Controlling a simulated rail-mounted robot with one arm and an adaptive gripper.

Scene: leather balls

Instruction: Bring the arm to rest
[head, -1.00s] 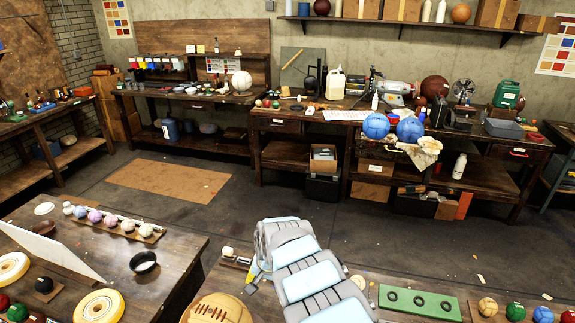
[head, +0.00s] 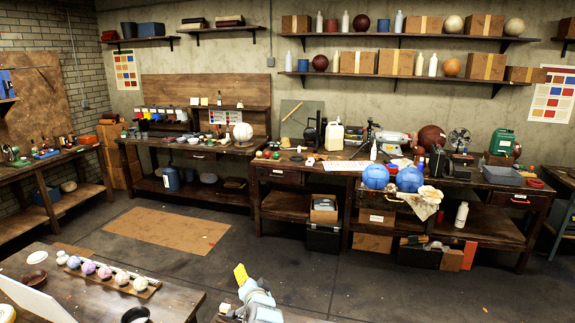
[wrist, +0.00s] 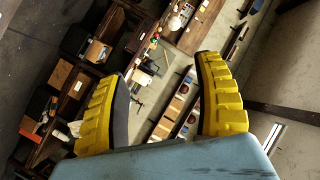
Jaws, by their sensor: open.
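My gripper (wrist: 160,105) shows in the wrist view as two yellow, ridged fingers with dark inner pads. They stand wide apart with nothing between them. Beyond them the wrist view shows the workshop's benches and shelves, tilted and at a distance. In the head view my arm (head: 258,300) reaches up from the bottom edge, with a yellow finger (head: 241,274) at its upper end. It appears above the floor, between the near tables. The rest of the arm is cut off by the bottom edge.
A near table (head: 185,293) at lower left holds a row of small coloured balls (head: 105,272) and a white panel (head: 32,300). Back benches hold two blue balls (head: 375,176), a white ball (head: 243,132) and tools. Open floor (head: 290,262) lies between.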

